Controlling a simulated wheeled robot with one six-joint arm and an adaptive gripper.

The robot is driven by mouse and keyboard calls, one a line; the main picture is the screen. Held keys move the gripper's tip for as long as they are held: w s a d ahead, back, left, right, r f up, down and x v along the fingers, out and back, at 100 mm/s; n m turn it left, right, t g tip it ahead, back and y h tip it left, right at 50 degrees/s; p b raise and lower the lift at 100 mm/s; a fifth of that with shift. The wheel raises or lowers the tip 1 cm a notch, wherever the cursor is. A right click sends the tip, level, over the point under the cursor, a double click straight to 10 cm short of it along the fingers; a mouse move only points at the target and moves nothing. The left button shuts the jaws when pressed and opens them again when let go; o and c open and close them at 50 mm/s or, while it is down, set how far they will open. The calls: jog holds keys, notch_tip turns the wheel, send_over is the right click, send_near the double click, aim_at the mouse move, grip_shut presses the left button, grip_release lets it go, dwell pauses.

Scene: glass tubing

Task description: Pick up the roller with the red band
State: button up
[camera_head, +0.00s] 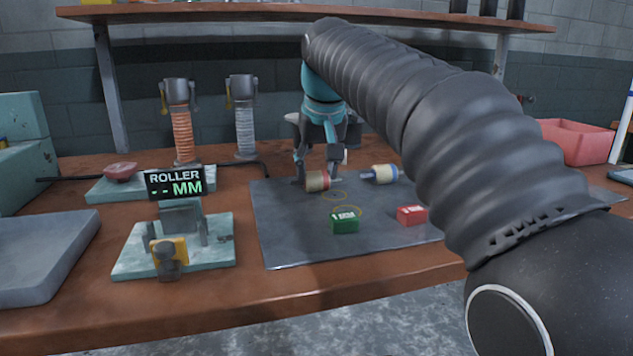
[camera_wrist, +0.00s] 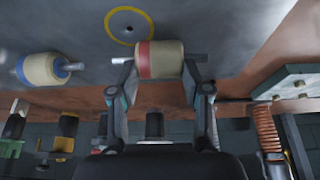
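The roller with the red band (camera_head: 318,181) is a cream cylinder low over the dark mat (camera_head: 290,235). In the wrist view the same roller (camera_wrist: 163,60) has its red band near its left end and thin axle pins at both ends. My gripper (camera_head: 321,172) reaches down to it, and in the wrist view its fingers (camera_wrist: 160,72) stand at either end of the roller, very close to it. I cannot tell whether they press on it or whether it is clear of the mat. A second cream roller with a blue band (camera_head: 380,174) lies to the right.
Green (camera_head: 344,220) and red (camera_head: 411,215) blocks sit on the mat near yellow rings. A ROLLER display (camera_head: 175,184) stands by a pale fixture (camera_head: 130,258) at left. Two stands with coiled hoses (camera_head: 182,135) rise behind. A pink bin (camera_head: 577,141) is at right. A shelf hangs above.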

jog(key=shift+c, duration=0.5)
